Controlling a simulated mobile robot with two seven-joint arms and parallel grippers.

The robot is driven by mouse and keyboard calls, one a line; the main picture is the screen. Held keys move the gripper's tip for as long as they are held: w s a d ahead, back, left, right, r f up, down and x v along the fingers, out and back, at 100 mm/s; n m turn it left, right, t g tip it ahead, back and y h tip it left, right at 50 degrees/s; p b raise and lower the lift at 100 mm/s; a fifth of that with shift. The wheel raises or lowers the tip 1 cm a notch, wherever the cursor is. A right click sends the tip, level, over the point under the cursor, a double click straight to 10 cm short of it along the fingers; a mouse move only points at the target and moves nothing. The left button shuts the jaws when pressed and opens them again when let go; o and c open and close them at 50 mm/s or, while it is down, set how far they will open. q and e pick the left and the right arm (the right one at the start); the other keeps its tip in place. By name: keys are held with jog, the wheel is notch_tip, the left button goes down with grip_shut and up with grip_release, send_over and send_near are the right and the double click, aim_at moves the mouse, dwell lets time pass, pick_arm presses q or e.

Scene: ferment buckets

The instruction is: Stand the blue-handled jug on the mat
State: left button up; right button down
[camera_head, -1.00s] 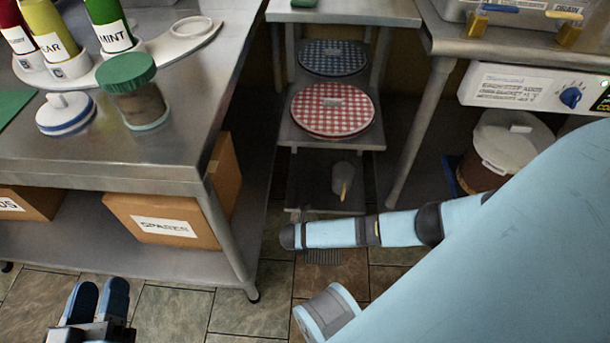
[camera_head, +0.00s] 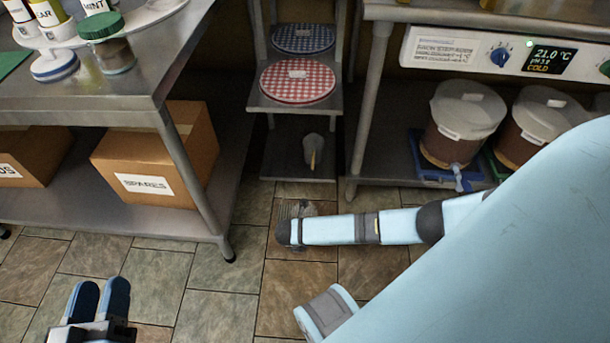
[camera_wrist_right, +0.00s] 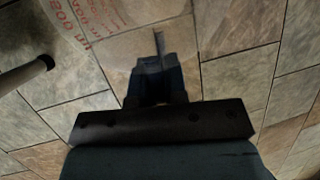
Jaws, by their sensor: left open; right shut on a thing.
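In the right wrist view my right gripper (camera_wrist_right: 157,85) is shut on a clear jug (camera_wrist_right: 120,14) with red printed markings. The jug hangs above the tiled floor. The fingers cover the part they hold, so I cannot see the handle's colour. My left gripper (camera_head: 100,298) is open and empty over the floor at the lower left of the head view. A green sheet (camera_head: 12,62) lies at the left table's edge; I cannot tell whether it is the mat.
Lidded buckets (camera_head: 463,112) stand on blue and green bases on the right lower shelf, one with a tap. A spares box (camera_head: 158,158) sits under the left table. The floor between is clear.

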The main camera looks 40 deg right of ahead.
jog(key=w+a+r+m+g+y, duration=0.1)
jog(key=a+r+m, duration=0.6)
jog(key=r, duration=1.1)
jog(key=w+a+r+m+g+y, duration=0.1)
jog(key=a+r+m+g+y, duration=0.2)
jog(key=a+r+m, duration=0.5)
jog(key=w+a+r+m+g+y, duration=0.1)
jog(key=a+r+m, duration=0.7)
jog(key=r, duration=1.9)
jog(key=m+g+y, duration=0.1)
jog(key=m+y, duration=0.1)
jog(key=m, duration=0.2)
jog(key=shift+w+r+m, duration=0.25)
jog(key=shift+r+m, duration=0.05)
jog(key=shift+r, duration=0.1)
